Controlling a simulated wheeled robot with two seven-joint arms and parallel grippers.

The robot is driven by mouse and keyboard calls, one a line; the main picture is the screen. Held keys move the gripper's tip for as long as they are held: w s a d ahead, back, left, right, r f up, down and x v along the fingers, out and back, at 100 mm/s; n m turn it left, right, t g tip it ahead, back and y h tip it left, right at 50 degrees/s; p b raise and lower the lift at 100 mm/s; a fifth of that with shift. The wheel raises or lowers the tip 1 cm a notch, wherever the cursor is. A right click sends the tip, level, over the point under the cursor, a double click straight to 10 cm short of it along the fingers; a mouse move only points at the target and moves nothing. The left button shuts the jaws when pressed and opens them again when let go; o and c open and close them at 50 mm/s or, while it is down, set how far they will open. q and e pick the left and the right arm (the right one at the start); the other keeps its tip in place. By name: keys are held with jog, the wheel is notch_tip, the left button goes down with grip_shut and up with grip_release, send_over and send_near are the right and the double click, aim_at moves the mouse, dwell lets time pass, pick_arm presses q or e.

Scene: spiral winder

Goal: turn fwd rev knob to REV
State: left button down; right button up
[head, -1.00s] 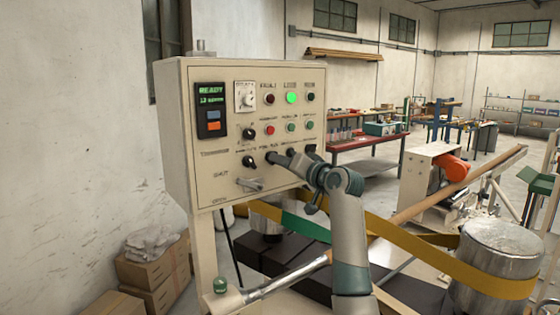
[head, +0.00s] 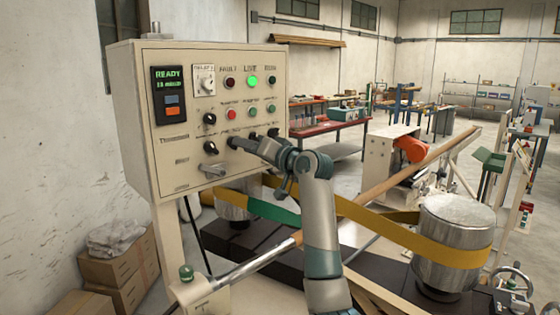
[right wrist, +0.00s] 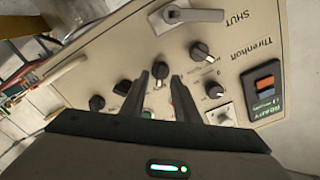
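The cream control panel (head: 160,150) carries several black knobs; their small labels are too blurred for me to tell which reads FWD REV. My right gripper (head: 232,143) is at the lower knob row, with its arm coming from below. In the right wrist view its two dark fingers (right wrist: 160,77) are apart, with a black knob (right wrist: 160,70) with a pale pointer mark between their tips. I cannot tell whether they touch it. Another black knob (head: 211,148) sits just left of the gripper in the head view. My left gripper is not in view.
A grey lever (head: 212,169) juts from the panel below the knobs. A display reading READY (head: 169,94) and a lit green lamp (head: 252,81) are above. A yellow belt (head: 400,236) runs to a metal drum (head: 457,225) at the right.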

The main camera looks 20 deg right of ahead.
jog(key=b+v, duration=0.5)
jog(key=v, duration=1)
jog(key=shift+s+b, duration=0.15)
jog(key=shift+b, duration=0.15)
